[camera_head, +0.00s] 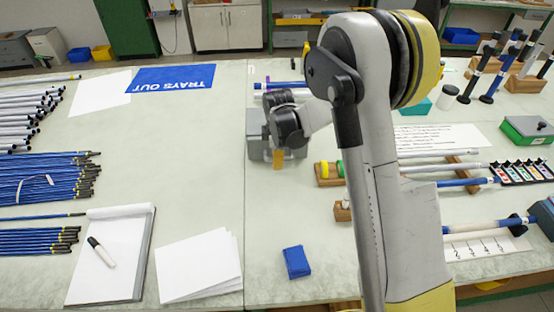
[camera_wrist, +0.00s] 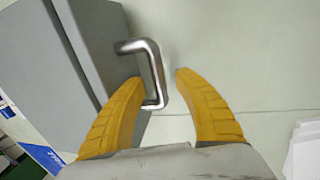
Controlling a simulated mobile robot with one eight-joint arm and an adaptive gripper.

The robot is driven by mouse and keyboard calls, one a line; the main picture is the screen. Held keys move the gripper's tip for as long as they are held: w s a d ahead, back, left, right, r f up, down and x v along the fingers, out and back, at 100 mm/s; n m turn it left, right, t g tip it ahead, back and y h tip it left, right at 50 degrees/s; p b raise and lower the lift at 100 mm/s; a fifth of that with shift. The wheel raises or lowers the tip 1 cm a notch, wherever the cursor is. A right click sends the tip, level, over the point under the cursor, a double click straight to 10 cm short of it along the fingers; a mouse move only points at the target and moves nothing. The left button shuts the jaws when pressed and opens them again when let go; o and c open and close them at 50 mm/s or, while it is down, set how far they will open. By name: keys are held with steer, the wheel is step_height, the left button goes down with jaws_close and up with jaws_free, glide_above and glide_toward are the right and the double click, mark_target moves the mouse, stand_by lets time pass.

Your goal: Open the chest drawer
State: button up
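The grey chest (camera_head: 256,138) sits on the bench, partly behind my arm in the head view. In the wrist view the chest (camera_wrist: 45,70) fills the left side, and its drawer front (camera_wrist: 92,40) carries a shiny metal bar handle (camera_wrist: 154,66). The drawer looks shut or nearly so; I cannot tell exactly. My gripper (camera_wrist: 158,78) is open, with its two yellow fingers on either side of the handle bar. The left finger lies between the bar and the drawer front; the right finger is apart from the bar. In the head view my gripper (camera_head: 278,160) shows only as a small yellow tip.
A blue block (camera_head: 296,262) lies on the bench in front of the chest. White sheets (camera_head: 200,266) and a notepad (camera_head: 108,262) lie to the left. A wooden rod rest (camera_head: 328,181) stands to the right. The bench just in front of the chest is clear.

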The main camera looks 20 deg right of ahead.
jaws_close()
steer(key=shift+r, duration=0.1)
steer(key=s, duration=0.3)
steer(key=s+a, duration=0.1)
steer(key=s, duration=0.2)
steer(key=s+a+b, duration=0.1)
steer(key=s, duration=0.3)
jaws_free()
steer(key=shift+w, duration=0.15)
